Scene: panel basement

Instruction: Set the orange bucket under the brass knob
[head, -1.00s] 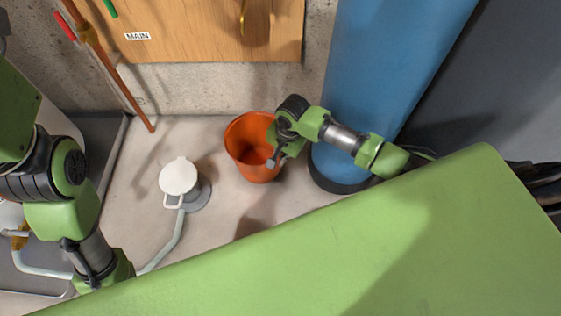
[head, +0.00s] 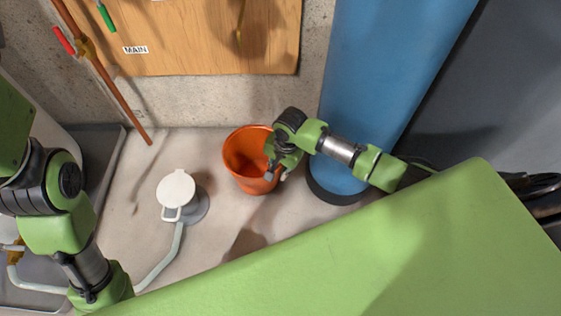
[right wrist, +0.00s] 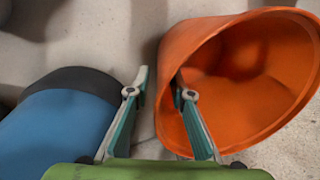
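The orange bucket (head: 240,165) stands upright on the pale floor, with its open top facing up. My right gripper (head: 276,174) is at the bucket's right rim. In the right wrist view my right gripper (right wrist: 162,82) is open, astride the wall of the bucket (right wrist: 172,50): one finger is inside, the other outside, with gaps beside the wall. The brass knob (head: 239,37) is on the wooden panel above and behind the bucket, small and partly in shadow.
A blue cylinder (head: 385,75) with a black base stands close right of the bucket. A white-lidded floor fitting (head: 176,188) with a pale pipe is to the left. The wooden panel (head: 190,45) carries a MAIN label. A copper pipe (head: 110,82) runs down at left.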

